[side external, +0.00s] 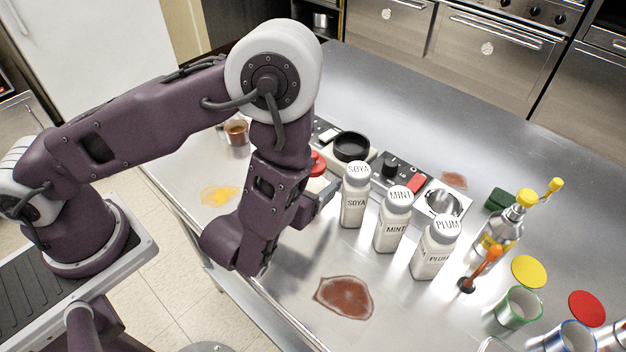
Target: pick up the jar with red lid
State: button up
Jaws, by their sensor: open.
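The jar with the red lid (318,164) stands on the metal counter, mostly hidden behind my wrist. Its red top and a bit of its pale body show just right of my arm. My gripper (322,203) is low over the counter, in front of the jar as seen here and pointing right toward the shaker row. It is open, and I see nothing held in it. Whether a finger touches the jar cannot be told.
White shakers marked SOYA (354,204), MINT (393,227) and PLUM (434,254) stand close right of my gripper. Behind them is a row of small appliances (390,168). A brown-red spill (345,297) lies in front; a yellow spill (220,195) lies left.

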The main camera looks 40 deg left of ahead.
jog(key=x, duration=0.5)
jog(key=shift+s+a+f, duration=0.15)
jog(key=shift+a+f, duration=0.1)
jog(key=shift+f, duration=0.05)
grip_shut()
